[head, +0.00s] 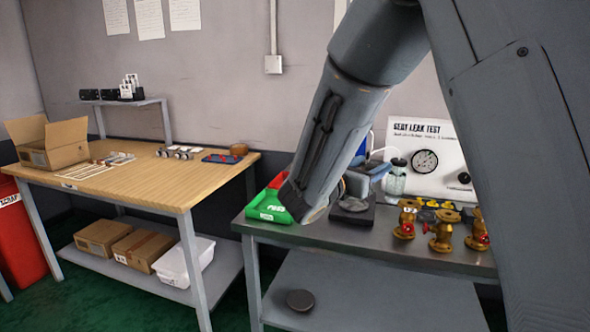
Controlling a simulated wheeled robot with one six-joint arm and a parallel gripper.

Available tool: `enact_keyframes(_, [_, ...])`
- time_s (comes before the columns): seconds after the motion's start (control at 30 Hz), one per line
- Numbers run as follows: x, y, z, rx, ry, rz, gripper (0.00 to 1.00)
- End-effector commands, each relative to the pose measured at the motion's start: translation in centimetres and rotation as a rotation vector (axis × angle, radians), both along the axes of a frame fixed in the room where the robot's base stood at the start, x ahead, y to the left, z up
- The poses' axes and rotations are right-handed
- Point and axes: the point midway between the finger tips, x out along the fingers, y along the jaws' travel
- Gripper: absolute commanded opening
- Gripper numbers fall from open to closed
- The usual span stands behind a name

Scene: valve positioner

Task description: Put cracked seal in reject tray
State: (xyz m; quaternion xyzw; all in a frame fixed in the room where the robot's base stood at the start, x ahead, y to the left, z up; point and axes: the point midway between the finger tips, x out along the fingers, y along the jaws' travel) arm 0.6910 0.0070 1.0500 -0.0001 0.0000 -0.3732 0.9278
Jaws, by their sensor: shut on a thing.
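In the head view my arm comes down across the middle, and its lower end stands over the left part of the grey metal bench. My gripper's jaws are hidden behind the arm, so what they hold does not show. A green tray (268,208) with a white label stands at the bench's left end. Part of a red tray (277,181) shows just behind it, mostly covered by the green tray and my arm; its label cannot be read. I cannot make out a cracked seal.
A dark fixture (352,214) stands right of my arm's end. Several brass valves (443,232) stand further right, before the leak test panel (432,150). A wooden table (140,180) with an open carton (52,142) is left, with a gap between it and the bench.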

Motion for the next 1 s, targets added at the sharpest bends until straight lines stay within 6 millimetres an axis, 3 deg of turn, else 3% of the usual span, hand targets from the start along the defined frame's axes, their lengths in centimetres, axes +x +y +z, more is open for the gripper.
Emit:
enact_keyframes(0.77, [0.0,0.2,0.1,-0.001,-0.002,0.002,0.16])
enact_keyframes(1.0, [-1.7,0.9,-6.9,-0.005,0.006,-0.027,0.16])
